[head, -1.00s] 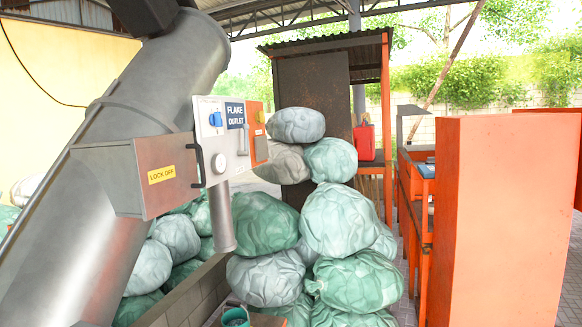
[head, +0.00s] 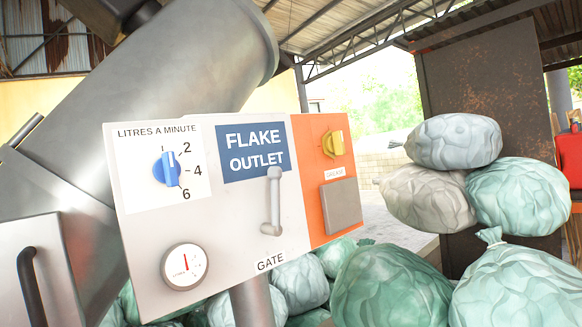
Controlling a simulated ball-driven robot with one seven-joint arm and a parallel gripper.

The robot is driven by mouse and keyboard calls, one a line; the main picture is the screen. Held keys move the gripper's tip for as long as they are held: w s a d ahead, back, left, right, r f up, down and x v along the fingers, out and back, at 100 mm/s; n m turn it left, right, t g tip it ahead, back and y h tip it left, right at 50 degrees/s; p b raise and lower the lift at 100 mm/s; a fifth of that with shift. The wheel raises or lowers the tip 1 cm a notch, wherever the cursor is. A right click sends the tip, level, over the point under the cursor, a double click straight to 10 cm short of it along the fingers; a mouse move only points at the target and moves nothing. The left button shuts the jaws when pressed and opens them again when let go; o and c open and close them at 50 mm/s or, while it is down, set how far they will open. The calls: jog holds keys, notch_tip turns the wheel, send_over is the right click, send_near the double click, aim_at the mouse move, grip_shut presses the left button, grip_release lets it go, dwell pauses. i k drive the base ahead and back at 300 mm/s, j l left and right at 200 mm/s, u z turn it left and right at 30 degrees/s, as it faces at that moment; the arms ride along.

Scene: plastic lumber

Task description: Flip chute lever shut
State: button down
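The chute lever is most likely the light grey handle (head: 272,202) on the panel (head: 225,240), between the blue "FLAKE OUTLET" sign (head: 252,151) and the word "GATE". It stands upright, with its top at the sign's lower edge and a short foot bent left at the bottom. Whether this position is open or shut cannot be told. The big grey metal chute (head: 190,80) slopes behind the panel. My gripper is not in the picture, and nothing touches the handle.
The panel also carries a blue knob (head: 167,169), a round gauge (head: 184,264), a yellow knob (head: 333,144) and a grey square plate (head: 340,206). A metal box door with a black handle (head: 32,285) is at the lower left. Stuffed bags (head: 520,285) crowd below and right.

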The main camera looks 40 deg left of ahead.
aim_at(275, 173)
jog(key=i+l+u, duration=0.25)
jog(key=i, duration=0.2)
jog(key=i+l+u, duration=0.25)
jog(key=i, duration=0.2)
